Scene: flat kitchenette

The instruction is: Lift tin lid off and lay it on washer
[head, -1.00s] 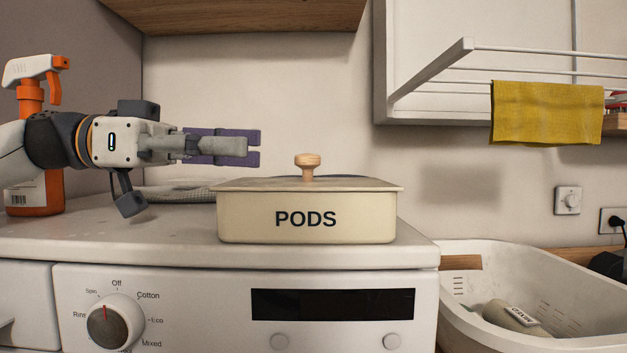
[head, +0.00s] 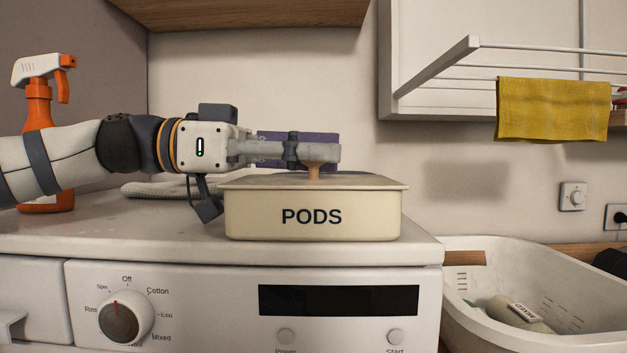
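The cream tin (head: 312,218) marked PODS stands on top of the white washer (head: 120,228), near its front edge. Its lid (head: 250,182) sits flat on the tin. The lid's wooden knob (head: 313,172) shows only as a short stem; its top is hidden behind my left gripper's near finger. My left gripper (head: 318,152) reaches in level from the left, its fingers at knob height just above the lid. I cannot see whether the fingers press on the knob. My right gripper is not in view.
An orange spray bottle (head: 38,115) stands behind my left arm. A white laundry basket (head: 590,270) is at right, below a rack with a yellow cloth (head: 552,110).

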